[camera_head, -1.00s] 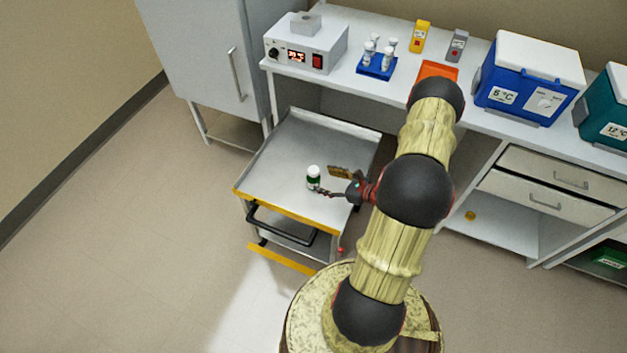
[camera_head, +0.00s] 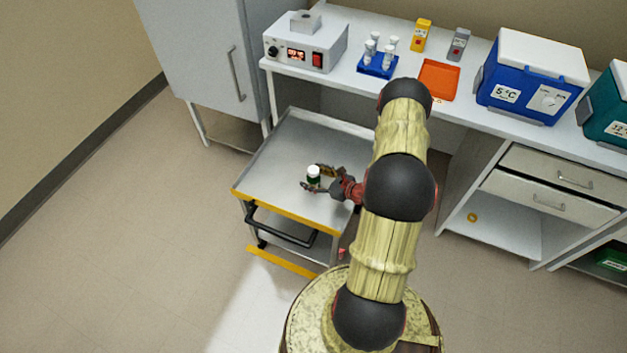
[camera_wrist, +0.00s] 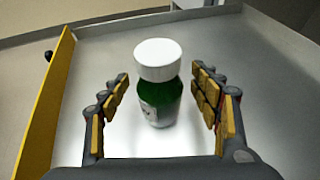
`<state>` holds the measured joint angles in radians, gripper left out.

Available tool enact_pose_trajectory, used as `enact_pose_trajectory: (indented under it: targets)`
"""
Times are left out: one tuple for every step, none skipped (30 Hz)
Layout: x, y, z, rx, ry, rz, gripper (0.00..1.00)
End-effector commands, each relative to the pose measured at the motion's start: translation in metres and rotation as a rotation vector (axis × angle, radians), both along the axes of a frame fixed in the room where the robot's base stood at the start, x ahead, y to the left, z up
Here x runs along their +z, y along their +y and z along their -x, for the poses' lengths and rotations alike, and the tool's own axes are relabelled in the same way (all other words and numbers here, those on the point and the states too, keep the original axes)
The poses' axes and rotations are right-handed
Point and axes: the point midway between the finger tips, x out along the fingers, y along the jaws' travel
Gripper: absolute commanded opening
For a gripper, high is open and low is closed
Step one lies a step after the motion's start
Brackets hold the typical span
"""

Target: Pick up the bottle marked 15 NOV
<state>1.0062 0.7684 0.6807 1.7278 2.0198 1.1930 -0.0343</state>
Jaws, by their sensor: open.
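A small green bottle with a white cap (camera_head: 313,173) stands upright on the metal cart (camera_head: 285,150). In the wrist view the bottle (camera_wrist: 158,85) stands between the two fingers, with a visible space on each side. A pale label shows on its lower left side, but its marking cannot be read. My gripper (camera_head: 320,180) is open around the bottle, low over the cart top. In the wrist view my gripper (camera_wrist: 160,112) has its padded fingers apart, with nothing clamped.
The cart has a yellow front edge (camera_head: 280,208) and a black handle (camera_head: 280,230). Behind is a bench with a heater box (camera_head: 305,45), a blue vial rack (camera_head: 377,66), an orange tray (camera_head: 439,80) and a blue cooler (camera_head: 530,78). The cart top around the bottle is clear.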

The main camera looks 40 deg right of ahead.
Motion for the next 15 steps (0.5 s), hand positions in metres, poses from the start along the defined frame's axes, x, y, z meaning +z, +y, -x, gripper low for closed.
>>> enact_pose_trajectory:
  targets:
    - [0.0003, -0.0001, 0.0001, 0.000, 0.000, 0.000, 0.63]
    - [0.0003, 0.0000, 0.0001, 0.000, 0.000, 0.000, 0.61]
    - [0.0003, 0.0000, 0.0001, 0.000, 0.000, 0.000, 0.59]
    - [0.0003, 0.0000, 0.0001, 0.000, 0.000, 0.000, 0.57]
    - [0.0003, 0.0000, 0.0001, 0.000, 0.000, 0.000, 0.56]
    - [0.0003, 0.0001, 0.0001, 0.000, 0.000, 0.000, 0.53]
    - [0.0002, 0.0001, 0.0002, 0.000, 0.000, 0.000, 0.52]
    - [0.0002, 0.0001, 0.0002, 0.000, 0.000, 0.000, 0.50]
    - [0.0002, 0.0001, 0.0002, 0.000, 0.000, 0.000, 0.48]
    - [0.0002, 0.0001, 0.0002, 0.000, 0.000, 0.000, 0.46]
    - [0.0002, 0.0001, 0.0002, 0.000, 0.000, 0.000, 0.44]
    - [0.0002, 0.0001, 0.0002, 0.001, 0.000, 0.000, 0.42]
    - [0.0002, 0.0001, 0.0002, 0.000, 0.000, 0.000, 0.40]
    - [0.0002, 0.0001, 0.0002, 0.001, 0.000, 0.000, 0.39]
    - [0.0002, 0.0001, 0.0002, 0.001, 0.000, 0.000, 0.36]
